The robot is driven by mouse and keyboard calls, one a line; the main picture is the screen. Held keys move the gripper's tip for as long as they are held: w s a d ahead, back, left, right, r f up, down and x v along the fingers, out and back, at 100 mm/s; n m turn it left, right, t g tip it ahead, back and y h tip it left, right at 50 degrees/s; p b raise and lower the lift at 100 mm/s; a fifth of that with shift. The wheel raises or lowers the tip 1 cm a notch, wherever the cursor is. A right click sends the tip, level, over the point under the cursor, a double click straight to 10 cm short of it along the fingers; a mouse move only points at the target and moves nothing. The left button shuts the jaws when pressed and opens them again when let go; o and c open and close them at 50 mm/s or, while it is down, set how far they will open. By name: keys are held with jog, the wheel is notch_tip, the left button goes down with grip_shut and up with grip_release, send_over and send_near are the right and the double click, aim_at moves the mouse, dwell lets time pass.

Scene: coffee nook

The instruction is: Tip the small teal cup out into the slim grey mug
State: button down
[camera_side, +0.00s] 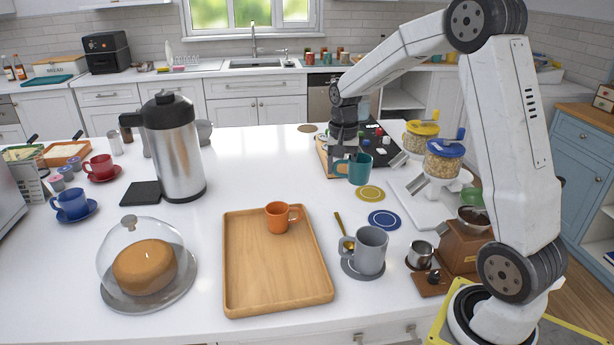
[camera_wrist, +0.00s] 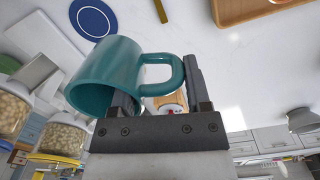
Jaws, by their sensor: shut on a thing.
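The small teal cup (camera_side: 363,172) is at the back right of the counter, near the yellow coaster, and looks roughly upright. My gripper (camera_side: 343,160) is shut on it at the handle side. In the wrist view the teal cup (camera_wrist: 108,72) fills the upper left, with its handle at my gripper's fingers (camera_wrist: 165,92). Its contents are hidden, and its height above the counter is hard to judge. The slim grey mug (camera_side: 366,253) stands upright on a grey saucer (camera_side: 349,271) at the front right, apart from my gripper.
A yellow coaster (camera_side: 370,193) and a blue coaster (camera_side: 384,220) lie between the two. A wooden tray (camera_side: 240,290) with an orange cup (camera_side: 277,217) is left of the grey mug. Grain jars (camera_side: 444,162) and a grinder (camera_side: 465,245) crowd the right side.

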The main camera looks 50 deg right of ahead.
jog(key=s+f, duration=0.2)
jog(key=s, duration=0.1)
jog(key=s+f, duration=0.2)
jog(key=s, duration=0.1)
jog(key=s+f, duration=0.3)
jog(key=shift+a+f, duration=0.1)
jog(key=shift+a, duration=0.15)
jog(key=shift+a+h, duration=0.2)
jog(key=shift+h, duration=0.1)
jog(key=shift+s+a+r+h, duration=0.1)
jog(key=shift+a+r+h, duration=0.05)
jog(key=shift+a+h, duration=0.7)
jog(key=shift+s+a+r+h, duration=0.1)
jog(key=shift+a+h, duration=0.45)
jog(key=shift+h, duration=0.6)
jog(key=shift+s+a+r+t+h, duration=0.1)
jog(key=shift+a+t+h, duration=0.25)
jog(key=shift+h, duration=0.25)
dwell(0.5)
jog(key=shift+a, duration=0.1)
jog(key=shift+a+r+h, duration=0.15)
jog(key=shift+r+h, duration=0.1)
jog(key=shift+h, duration=0.05)
